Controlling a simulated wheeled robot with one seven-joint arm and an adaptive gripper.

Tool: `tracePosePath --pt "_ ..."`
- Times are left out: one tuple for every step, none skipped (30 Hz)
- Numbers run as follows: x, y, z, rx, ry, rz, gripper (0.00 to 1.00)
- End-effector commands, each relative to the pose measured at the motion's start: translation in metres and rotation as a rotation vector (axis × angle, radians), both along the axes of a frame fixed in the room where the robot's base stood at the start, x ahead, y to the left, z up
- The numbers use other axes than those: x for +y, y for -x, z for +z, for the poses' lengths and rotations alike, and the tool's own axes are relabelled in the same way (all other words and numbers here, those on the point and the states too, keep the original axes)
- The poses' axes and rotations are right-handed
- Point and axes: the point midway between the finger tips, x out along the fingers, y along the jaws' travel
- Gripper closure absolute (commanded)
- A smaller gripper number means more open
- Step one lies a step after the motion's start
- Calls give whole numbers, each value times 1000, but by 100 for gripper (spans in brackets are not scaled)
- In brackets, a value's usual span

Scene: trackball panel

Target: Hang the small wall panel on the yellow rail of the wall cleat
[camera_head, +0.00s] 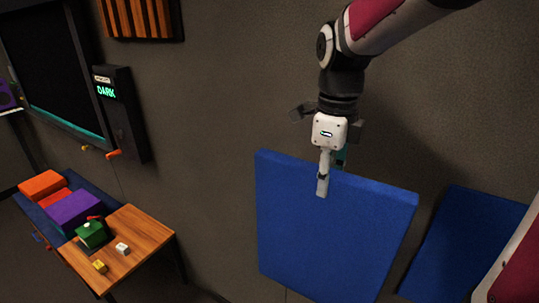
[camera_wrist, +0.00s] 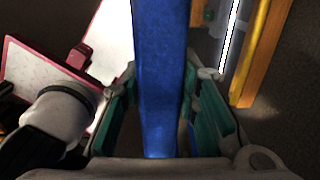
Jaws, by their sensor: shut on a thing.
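The wall panel (camera_head: 325,235) is a blue, flat, padded-looking square, held hanging down and slightly tilted in front of the grey wall. My gripper (camera_head: 332,168) is shut on its top edge, with one finger over the front face. In the wrist view, the panel (camera_wrist: 158,60) shows edge-on between the green finger pads of my gripper (camera_wrist: 165,90). A yellow-orange strip (camera_wrist: 262,45) beside a bright white strip stands to the right of the panel, apart from it in the picture; it may be the cleat's rail, but I cannot tell. The panel's back is hidden in the head view.
A second blue panel (camera_head: 470,240) is at the lower right. A wooden table (camera_head: 140,235) with small blocks and a green object stands at lower left, beside orange and purple blocks. A dark box reading DARK (camera_head: 120,115) is on the wall. Bare wall lies between.

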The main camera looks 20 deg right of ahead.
Motion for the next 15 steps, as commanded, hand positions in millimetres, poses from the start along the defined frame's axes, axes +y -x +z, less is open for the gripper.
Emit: tracePosePath --pt "-3 -4 -1 -2 1 -1 100" --pt "-4 -5 -1 -3 0 -1 100" --pt "-6 -7 -1 -3 1 -1 100" --pt "-8 -9 -1 -3 1 0 100" --pt "-9 -10 -1 -3 1 0 100" --pt "-11 -12 -1 -3 1 1 100" --pt "-13 -13 -1 -3 1 1 100" --pt "-14 -14 -1 -3 0 1 100" --pt "-17 -15 -1 -2 1 1 100" --pt "-18 -17 -1 -2 1 1 100" --pt "-20 -18 -1 -3 0 1 100" --pt "-22 -20 -1 -3 1 1 100" --pt "-24 -21 -1 -3 1 1 100" --pt "-26 -23 -1 -3 1 0 100" --pt "-28 -24 -1 -3 1 0 100"
